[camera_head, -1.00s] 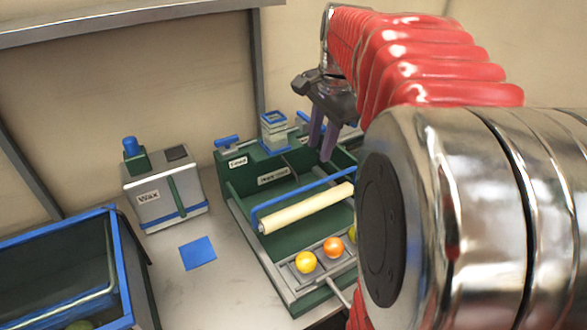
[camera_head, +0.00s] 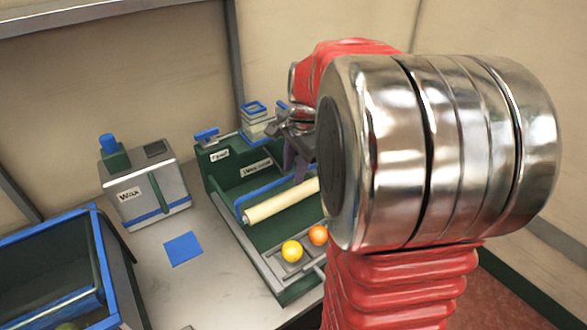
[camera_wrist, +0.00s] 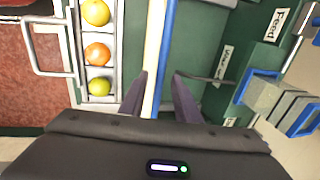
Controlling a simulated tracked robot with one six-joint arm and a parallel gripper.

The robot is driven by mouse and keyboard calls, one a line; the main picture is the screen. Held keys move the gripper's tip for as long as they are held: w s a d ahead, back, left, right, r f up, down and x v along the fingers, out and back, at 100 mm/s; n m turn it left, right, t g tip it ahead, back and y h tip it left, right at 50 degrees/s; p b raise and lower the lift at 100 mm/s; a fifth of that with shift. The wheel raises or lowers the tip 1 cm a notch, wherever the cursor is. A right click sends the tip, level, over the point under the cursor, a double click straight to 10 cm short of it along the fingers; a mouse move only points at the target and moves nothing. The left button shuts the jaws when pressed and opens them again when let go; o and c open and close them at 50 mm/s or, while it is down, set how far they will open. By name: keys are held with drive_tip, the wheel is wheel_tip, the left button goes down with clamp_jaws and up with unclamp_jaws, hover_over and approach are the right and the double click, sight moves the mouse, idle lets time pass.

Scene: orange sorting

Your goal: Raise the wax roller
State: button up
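The cream wax roller (camera_head: 278,204) lies across the green machine (camera_head: 222,172), with a blue bar (camera_head: 262,194) alongside it. My gripper (camera_head: 295,178) is over the machine's right part, and my arm hides the roller's right end. In the wrist view, the roller (camera_wrist: 151,52) and blue bar (camera_wrist: 167,48) run lengthwise between the two dark fingers of my gripper (camera_wrist: 159,76). The fingers are apart and appear empty. I cannot tell how far above the bar they are.
A tray in front of the roller holds a yellow fruit (camera_head: 291,251) and an orange one (camera_head: 318,235); a yellow-green one (camera_wrist: 100,87) shows in the wrist view. A grey Wax box (camera_head: 145,190) and blue-rimmed bin (camera_head: 50,270) stand left. A blue square (camera_head: 183,249) lies on the counter.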

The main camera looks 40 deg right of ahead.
clamp_jaws()
idle(0.4)
drive_tip(key=shift+a, duration=0.1)
